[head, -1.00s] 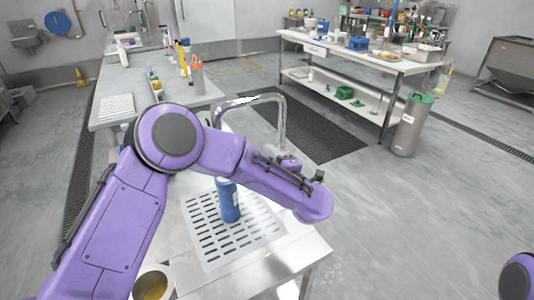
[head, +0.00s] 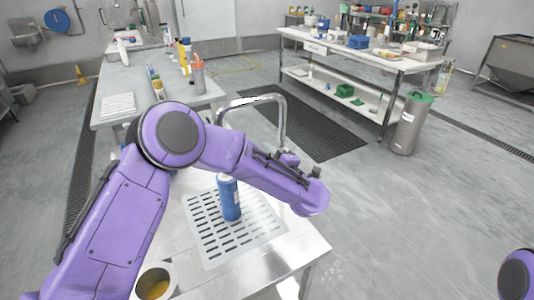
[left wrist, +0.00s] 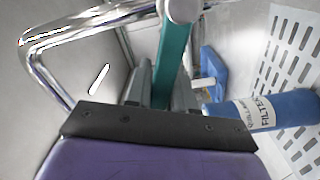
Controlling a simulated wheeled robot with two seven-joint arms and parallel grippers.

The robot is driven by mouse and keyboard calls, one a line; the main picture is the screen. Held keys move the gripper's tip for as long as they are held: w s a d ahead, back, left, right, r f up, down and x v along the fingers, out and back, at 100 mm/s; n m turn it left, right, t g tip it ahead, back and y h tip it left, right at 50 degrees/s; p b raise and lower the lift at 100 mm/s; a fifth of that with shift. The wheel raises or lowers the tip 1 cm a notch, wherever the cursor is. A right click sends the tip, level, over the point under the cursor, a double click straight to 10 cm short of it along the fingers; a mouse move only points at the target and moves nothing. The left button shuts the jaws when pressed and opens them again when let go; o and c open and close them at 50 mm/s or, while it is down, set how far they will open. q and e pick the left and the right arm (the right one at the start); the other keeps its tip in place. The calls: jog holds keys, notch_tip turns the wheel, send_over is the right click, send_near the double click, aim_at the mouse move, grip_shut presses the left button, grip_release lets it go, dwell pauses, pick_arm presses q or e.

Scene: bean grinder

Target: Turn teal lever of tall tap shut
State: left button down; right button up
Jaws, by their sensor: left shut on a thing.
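The tall tap has a chrome curved spout (head: 283,115) that rises behind my left forearm in the head view. It also shows at the left of the left wrist view (left wrist: 45,48). Its teal lever (left wrist: 171,62) runs between the grey fingers of my left gripper (left wrist: 163,92), which is shut on it. In the head view my own arm hides the lever and the fingertips. My right gripper is not in view; only a purple part of my right arm shows at the lower right.
A blue bottle (head: 229,199) stands on the slotted drain plate (head: 205,232), close to my left arm; it also shows in the left wrist view (left wrist: 272,110). A metal cup with yellowish contents (head: 155,284) is at the front. Open floor lies to the right.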

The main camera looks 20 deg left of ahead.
pick_arm(q)
jog(key=shift+w+d+r+m+p, duration=0.3)
jog(key=shift+r+m+p, duration=0.2)
jog(key=shift+m+p, duration=0.45)
jog(key=shift+w+d+r+m+p, duration=0.2)
jog(key=shift+r+m+p, duration=0.4)
jog(key=shift+m, duration=0.45)
jog(key=shift+w+d+r+m+p, duration=0.2)
jog(key=shift+w+r+m+p, duration=0.2)
jog(key=shift+m+p, duration=0.6)
jog(key=c, duration=1)
grip_release()
jog(key=shift+c, duration=0.2)
